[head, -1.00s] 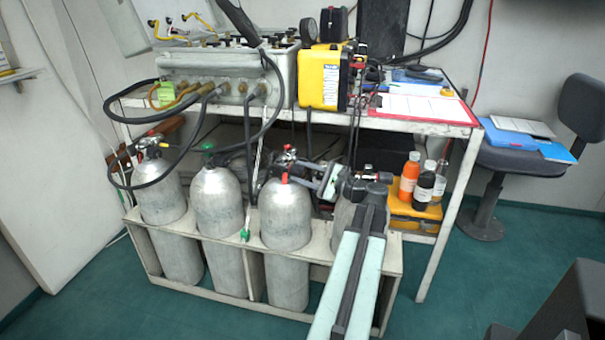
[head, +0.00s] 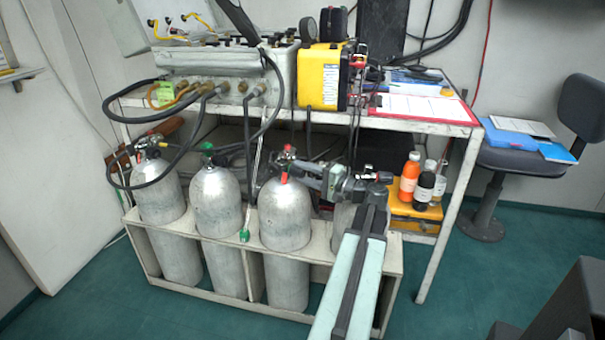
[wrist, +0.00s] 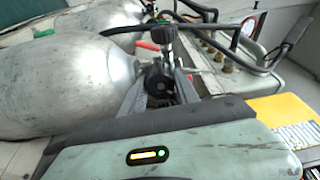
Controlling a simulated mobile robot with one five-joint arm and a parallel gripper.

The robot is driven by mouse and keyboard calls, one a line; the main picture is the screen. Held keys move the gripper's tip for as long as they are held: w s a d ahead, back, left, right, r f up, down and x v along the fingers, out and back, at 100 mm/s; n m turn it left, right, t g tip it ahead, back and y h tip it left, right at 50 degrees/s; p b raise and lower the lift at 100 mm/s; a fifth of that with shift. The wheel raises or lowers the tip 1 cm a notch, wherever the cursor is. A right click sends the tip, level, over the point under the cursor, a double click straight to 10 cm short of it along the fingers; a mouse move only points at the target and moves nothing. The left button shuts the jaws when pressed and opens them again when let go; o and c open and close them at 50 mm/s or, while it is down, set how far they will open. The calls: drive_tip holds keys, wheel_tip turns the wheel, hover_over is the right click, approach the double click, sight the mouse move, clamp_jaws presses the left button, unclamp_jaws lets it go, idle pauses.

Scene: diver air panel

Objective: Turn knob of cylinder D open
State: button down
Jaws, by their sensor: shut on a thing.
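Four grey cylinders stand in a rack in the head view; no letters are readable on them. My gripper (head: 303,167) reaches from the right to the valve of the third cylinder from the left (head: 285,215), which carries a red tag (head: 284,178). In the wrist view my gripper (wrist: 160,90) has its two fingers on either side of a dark round knob (wrist: 158,80) and is shut on it. The cylinder body (wrist: 65,85) lies to the left there. The fingers hide part of the knob, so its turn angle cannot be told.
The fourth cylinder (head: 344,215) is partly hidden behind my arm. The rack (head: 215,236) surrounds the cylinders. Black hoses (head: 272,100) hang from the panel (head: 225,68) on the table above. Bottles (head: 410,172) stand on a yellow case right of my gripper.

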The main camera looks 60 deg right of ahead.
drive_tip(key=n, duration=0.6)
drive_tip(key=shift+n+y, duration=0.3)
drive_tip(key=shift+n, duration=0.1)
drive_tip(key=n, duration=0.6)
drive_tip(key=shift+y, duration=0.3)
drive_tip(key=shift+a+n, duration=0.1)
drive_tip(key=shift+n, duration=0.2)
drive_tip(key=c, duration=0.9)
unclamp_jaws()
